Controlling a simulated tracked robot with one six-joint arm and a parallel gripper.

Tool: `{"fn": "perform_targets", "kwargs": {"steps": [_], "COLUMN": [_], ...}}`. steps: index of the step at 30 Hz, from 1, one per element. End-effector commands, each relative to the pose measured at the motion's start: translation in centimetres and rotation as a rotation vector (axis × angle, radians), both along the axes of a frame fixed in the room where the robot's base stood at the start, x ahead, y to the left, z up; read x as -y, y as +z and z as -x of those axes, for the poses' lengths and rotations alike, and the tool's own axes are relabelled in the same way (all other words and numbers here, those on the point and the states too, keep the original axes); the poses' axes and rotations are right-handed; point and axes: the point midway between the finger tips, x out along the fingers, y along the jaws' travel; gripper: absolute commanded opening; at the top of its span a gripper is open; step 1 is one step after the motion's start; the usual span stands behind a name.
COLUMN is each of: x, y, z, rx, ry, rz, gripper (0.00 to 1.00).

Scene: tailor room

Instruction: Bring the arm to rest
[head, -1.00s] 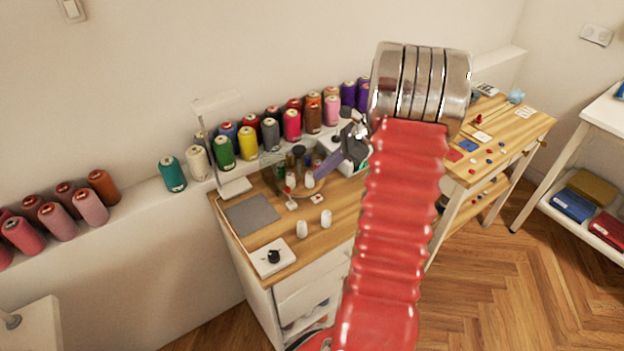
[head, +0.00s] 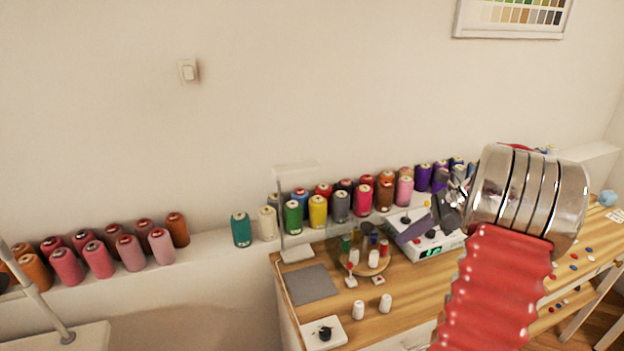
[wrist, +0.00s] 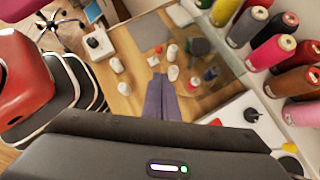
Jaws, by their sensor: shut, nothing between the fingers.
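My red, ribbed arm with its metal cuff rises at the right of the head view. My gripper (head: 413,229) has purple-grey fingers that point left and down above the wooden worktable (head: 390,295). In the wrist view its two fingers (wrist: 161,100) lie together, shut and empty. Small white spools and a round wooden stand (head: 367,263) are on the table below the fingers. The fingers appear apart from these things.
Rows of coloured thread cones (head: 340,207) line the ledge behind the table. A white device with a green display (head: 436,245) stands close to the gripper. A grey mat (head: 306,284) and a white box with a black knob (head: 324,333) lie at the table's left.

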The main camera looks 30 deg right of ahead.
Motion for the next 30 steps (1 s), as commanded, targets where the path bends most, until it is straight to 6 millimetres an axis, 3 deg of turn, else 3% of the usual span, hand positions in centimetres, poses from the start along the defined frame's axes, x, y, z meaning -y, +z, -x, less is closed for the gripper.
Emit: {"fn": "perform_targets", "kwargs": {"steps": [11,19,24,30], "x": [0.4,0.1,-1.6,-4.7], "y": [-0.3,-3.6,-4.1,-3.3], "z": [-0.1,2.3,3.9,4.8], "rx": [0.046,0.074,0.090,0.116], "ry": [0.065,0.240,0.392,0.599], "rz": [0.056,0.183,0.284,0.404], "gripper": [0.00,0.00,0.00,0.00]}}
